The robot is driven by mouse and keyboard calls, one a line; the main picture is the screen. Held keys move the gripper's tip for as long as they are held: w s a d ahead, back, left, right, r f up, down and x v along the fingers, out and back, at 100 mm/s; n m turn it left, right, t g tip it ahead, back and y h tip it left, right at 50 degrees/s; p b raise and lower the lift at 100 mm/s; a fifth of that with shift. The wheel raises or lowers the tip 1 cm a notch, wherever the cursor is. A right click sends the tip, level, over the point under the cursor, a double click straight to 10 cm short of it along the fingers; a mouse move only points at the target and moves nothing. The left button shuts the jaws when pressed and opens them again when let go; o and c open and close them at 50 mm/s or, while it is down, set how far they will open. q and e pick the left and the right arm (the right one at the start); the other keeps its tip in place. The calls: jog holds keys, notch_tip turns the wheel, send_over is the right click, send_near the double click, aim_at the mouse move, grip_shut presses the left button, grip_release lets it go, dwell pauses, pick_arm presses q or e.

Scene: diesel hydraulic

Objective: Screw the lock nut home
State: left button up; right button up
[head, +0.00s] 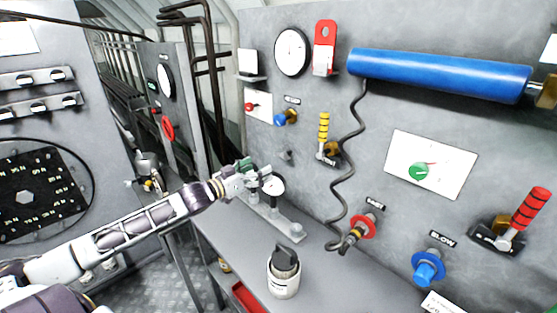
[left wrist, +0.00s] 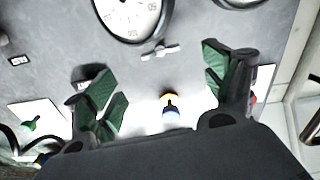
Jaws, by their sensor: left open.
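My left gripper (head: 248,168) is open, with its green-padded fingers beside the small dial gauge on the bench fixture (head: 272,210). In the left wrist view the two fingers (left wrist: 165,80) stand wide apart with nothing between their pads. A small grey winged piece (left wrist: 160,52) shows past the fingers, near a large-looking dial (left wrist: 130,12). It may be the lock nut, but I cannot tell for sure. In the head view a small grey knob (head: 287,155) sits on the wall panel, right of my gripper. My right gripper is not in view.
A black-topped white jar (head: 284,280) stands on the bench. The panel behind carries a blue cylinder (head: 440,74), a black coiled hose (head: 345,185), a yellow-handled lever (head: 324,130) and several knobs. Bench space right of the jar is bare.

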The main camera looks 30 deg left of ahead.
aim_at(285, 155)
pick_arm(q)
jog(key=x, duration=0.9)
jog(key=shift+w+p, duration=0.4)
jog(key=shift+p, duration=0.05)
dwell(1.3)
jog(key=shift+d, duration=0.2)
jog(key=shift+c, duration=0.4)
jog(key=c, duration=0.9)
